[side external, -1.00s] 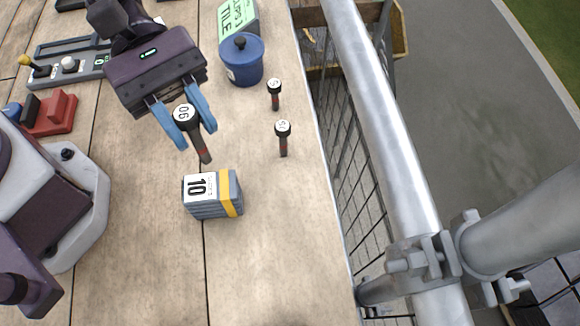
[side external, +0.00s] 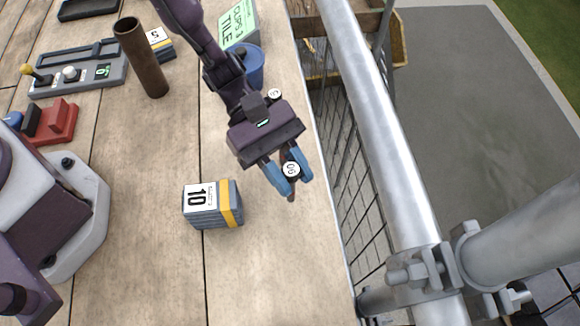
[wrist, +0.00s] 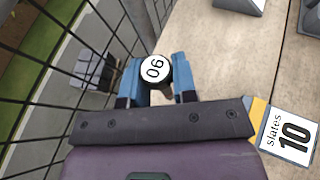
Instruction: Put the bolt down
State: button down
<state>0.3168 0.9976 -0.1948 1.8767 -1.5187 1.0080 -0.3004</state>
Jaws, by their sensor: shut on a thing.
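The held bolt has a black head with a white top (side external: 291,169) whose number reads as 90 or 06, depending on which way up it is. My gripper (side external: 295,183) is shut on it, with a blue finger on either side. The shank points down toward the planks; I cannot tell if its tip touches them. In the wrist view the bolt head (wrist: 155,69) sits between the fingers. Another bolt (side external: 274,94) stands just behind my gripper, partly hidden.
A slate bundle marked 10 (side external: 212,205) lies left of my gripper. A blue pot (side external: 253,67) and a green tile box (side external: 238,24) are behind my arm. A brown tube (side external: 141,58) stands further left. The mesh railing (side external: 350,190) borders the right edge. Front planks are clear.

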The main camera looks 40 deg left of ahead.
jog(key=shift+f, duration=0.6)
jog(key=c, duration=0.9)
grip_release()
jog(key=shift+r, duration=0.2)
jog(key=r+v, duration=0.1)
jog(key=v, duration=1.1)
jog(key=s+a+r+m+t+y, duration=0.5)
jog(key=s+a+r+m+y, duration=0.1)
jog(key=a+r, duration=0.4)
jog(key=s+a+r+m+t+y, duration=0.4)
jog(key=s+a+r+m+y, duration=0.2)
jog(key=a+r, duration=0.5)
jog(key=shift+a+r+m+t+y, duration=0.4)
jog(key=shift+a+m+y, duration=0.1)
jog(key=shift+m, duration=0.7)
